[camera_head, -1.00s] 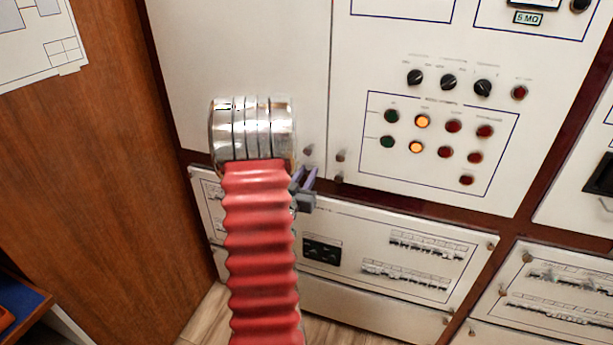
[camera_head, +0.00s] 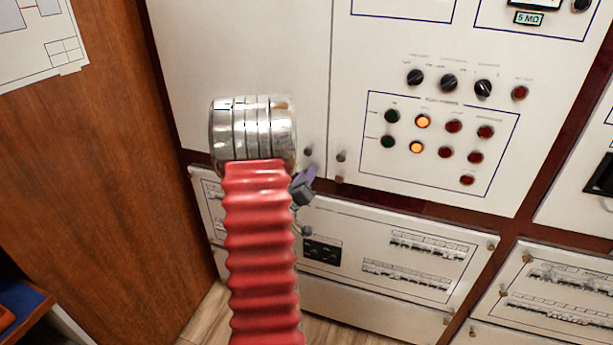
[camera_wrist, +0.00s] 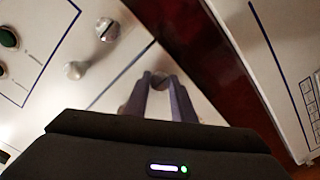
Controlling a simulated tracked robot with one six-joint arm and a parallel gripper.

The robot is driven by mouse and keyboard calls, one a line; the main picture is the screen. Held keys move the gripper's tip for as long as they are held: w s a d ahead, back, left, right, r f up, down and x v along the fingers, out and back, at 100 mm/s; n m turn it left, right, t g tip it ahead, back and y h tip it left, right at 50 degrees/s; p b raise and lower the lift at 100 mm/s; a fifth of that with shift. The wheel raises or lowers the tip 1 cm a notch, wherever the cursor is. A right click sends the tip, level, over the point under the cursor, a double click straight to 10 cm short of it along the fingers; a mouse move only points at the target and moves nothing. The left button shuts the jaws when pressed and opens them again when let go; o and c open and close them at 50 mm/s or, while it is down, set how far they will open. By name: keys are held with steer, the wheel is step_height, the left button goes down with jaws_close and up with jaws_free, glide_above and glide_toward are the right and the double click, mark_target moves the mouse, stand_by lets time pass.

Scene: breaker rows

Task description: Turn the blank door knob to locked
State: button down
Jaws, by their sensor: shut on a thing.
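The blank door (camera_head: 235,60) is the plain pale panel at the upper left in the head view. My gripper (camera_head: 310,172) is at its lower right corner, partly behind my red arm sleeve. In the wrist view my gripper (camera_wrist: 161,78) has its two purple fingers closed around a small round metal knob (camera_wrist: 162,83), beside the dark red strip. The knob's slot or mark is too blurred to read, so I cannot tell its exact angle. In the head view the gripped knob is hidden by the fingers.
Another small knob (camera_head: 308,152) shows just above my gripper. Two more knobs (camera_head: 341,156) sit on the panel to the right, which carries black dials (camera_head: 449,83) and several lights. A breaker panel (camera_head: 400,258) lies below; a wooden wall (camera_head: 90,170) stands left.

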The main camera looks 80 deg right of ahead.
steer(key=shift+w+f, duration=0.1)
steer(key=shift+w, duration=0.05)
steer(key=c, duration=1.8)
jaws_free()
steer(key=shift+c, duration=0.2)
steer(key=w+a, duration=0.1)
steer(key=a, duration=1.2)
steer(key=shift+a, duration=0.4)
steer(key=shift+w+f, duration=0.1)
